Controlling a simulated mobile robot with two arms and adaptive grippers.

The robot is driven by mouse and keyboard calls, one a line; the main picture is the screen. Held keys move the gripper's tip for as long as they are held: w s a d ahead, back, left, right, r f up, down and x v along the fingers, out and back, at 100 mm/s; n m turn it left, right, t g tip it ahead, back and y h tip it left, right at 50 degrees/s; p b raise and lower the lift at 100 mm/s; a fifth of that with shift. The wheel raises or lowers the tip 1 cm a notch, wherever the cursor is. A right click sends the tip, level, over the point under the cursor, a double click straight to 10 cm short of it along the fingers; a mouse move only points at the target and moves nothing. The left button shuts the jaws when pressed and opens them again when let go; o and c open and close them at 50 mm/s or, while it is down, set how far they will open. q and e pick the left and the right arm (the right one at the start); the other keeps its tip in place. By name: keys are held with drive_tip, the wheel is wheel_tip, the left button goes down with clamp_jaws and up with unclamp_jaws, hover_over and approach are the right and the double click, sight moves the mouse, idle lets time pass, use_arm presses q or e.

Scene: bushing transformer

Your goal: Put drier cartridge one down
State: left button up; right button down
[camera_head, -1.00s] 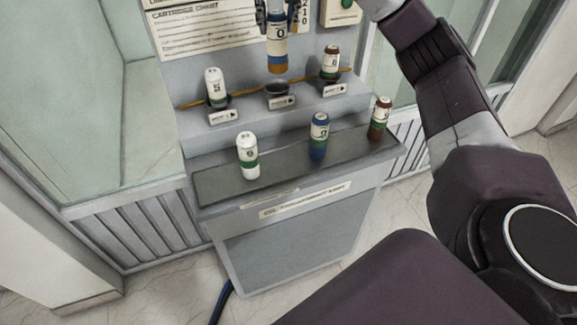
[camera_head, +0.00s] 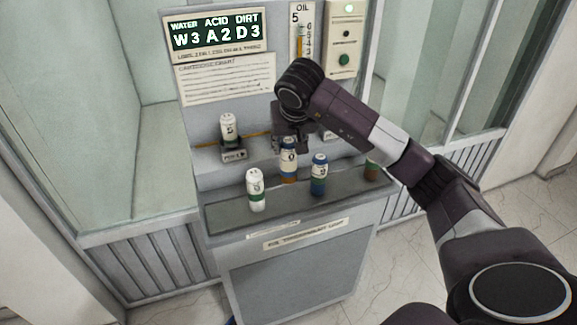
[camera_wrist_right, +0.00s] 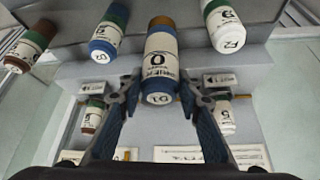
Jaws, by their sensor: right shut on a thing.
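My right gripper (camera_head: 290,139) is shut on a cartridge (camera_head: 288,168) with a blue top, a white label reading 0 and an orange-brown lower end. The cartridge is upright over the dark front tray (camera_head: 232,214) of the cart, between a white-and-green cartridge (camera_head: 255,190) and a blue-and-green one (camera_head: 319,176). I cannot tell whether its lower end touches the tray. In the right wrist view the two fingers (camera_wrist_right: 161,97) hold the cartridge (camera_wrist_right: 160,58) from both sides near its blue end. My left gripper is not in view.
A brown-and-green cartridge (camera_head: 371,170) stands at the tray's right end, partly behind my arm. Another white cartridge (camera_head: 228,128) stands in the upper shelf's left socket. A display panel (camera_head: 216,36) and a chart (camera_head: 226,79) are behind.

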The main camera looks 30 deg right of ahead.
sight(288, 169)
wheel_tip(288, 169, down, 3)
drive_tip(key=shift+r, duration=0.1)
drive_tip(key=shift+f, duration=0.4)
wheel_tip(288, 169, down, 4)
drive_tip(key=shift+r+p, duration=0.2)
drive_tip(key=shift+p, duration=0.55)
drive_tip(key=shift+f, duration=0.25)
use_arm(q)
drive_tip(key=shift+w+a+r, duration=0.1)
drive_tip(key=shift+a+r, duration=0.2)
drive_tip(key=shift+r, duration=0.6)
use_arm(e)
drive_tip(key=shift+f, duration=0.15)
drive_tip(key=c, duration=1.7)
unclamp_jaws()
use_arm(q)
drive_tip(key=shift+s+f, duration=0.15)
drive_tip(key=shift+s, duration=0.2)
use_arm(e)
drive_tip(key=o, duration=0.3)
